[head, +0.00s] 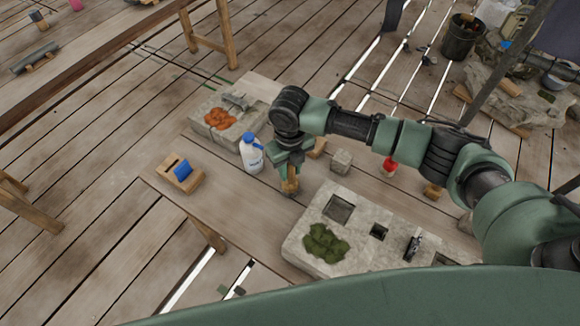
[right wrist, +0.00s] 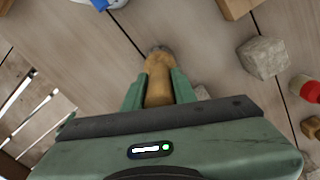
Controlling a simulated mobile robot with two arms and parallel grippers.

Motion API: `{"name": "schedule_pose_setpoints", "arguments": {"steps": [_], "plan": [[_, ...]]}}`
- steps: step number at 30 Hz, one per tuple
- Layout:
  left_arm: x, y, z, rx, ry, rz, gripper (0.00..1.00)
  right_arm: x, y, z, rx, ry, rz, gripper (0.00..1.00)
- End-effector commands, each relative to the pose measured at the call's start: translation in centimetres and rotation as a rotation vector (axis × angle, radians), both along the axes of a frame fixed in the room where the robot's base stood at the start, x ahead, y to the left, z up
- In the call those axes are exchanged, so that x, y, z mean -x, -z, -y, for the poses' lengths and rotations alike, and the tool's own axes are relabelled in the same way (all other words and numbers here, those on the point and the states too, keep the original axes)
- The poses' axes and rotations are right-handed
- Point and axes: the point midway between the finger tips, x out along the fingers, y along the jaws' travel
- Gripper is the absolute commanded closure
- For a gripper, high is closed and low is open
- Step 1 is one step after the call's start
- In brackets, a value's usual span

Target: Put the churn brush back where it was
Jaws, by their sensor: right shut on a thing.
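My right gripper (head: 289,176) is shut on the churn brush (head: 290,187), a tan wooden piece with a darker greyish end. In the right wrist view the churn brush (right wrist: 158,92) sits between the two green fingers, its dark end pointing away from the gripper. The gripper holds it over the wooden bench (head: 250,205), left of the near stone block. I cannot tell whether its end touches the bench. My left gripper is not in view.
The near stone block (head: 360,252) has square holes and a green clump (head: 323,243). A white bottle (head: 251,153), a wooden holder with a blue piece (head: 172,186), a stone cube (head: 341,161) and a red-topped bottle (head: 389,165) stand around. Another stone block (head: 200,126) bears an orange clump.

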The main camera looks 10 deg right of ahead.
Motion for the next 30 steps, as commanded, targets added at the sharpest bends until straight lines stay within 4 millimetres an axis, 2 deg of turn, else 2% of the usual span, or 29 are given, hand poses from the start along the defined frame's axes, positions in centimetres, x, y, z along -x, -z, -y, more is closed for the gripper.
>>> {"name": "schedule_pose_setpoints", "arguments": {"steps": [8, 9, 10, 11, 23, 26, 30], "plan": [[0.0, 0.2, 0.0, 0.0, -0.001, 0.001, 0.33, 0.0, 0.3, 0.0, 0.0, 0.0, 0.001, 1.0], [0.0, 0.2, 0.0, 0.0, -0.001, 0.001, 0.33, 0.0, 0.2, 0.0, 0.0, 0.0, 0.0, 0.62], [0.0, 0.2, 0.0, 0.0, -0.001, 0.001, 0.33, 0.0, 0.2, 0.0, 0.0, 0.0, 0.0, 0.54], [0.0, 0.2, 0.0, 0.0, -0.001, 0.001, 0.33, 0.0, 0.2, 0.0, 0.0, 0.0, 0.0, 0.51], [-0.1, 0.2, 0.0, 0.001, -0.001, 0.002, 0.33, -0.1, -0.4, 0.0, -0.002, 0.0, 0.003, 0.51], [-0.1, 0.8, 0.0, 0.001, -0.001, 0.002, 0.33, -0.2, -1.7, 0.0, -0.002, -0.001, 0.004, 0.51], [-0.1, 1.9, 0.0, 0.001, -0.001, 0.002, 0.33, -0.2, -4.6, 0.0, -0.002, -0.002, 0.007, 0.51]]}}
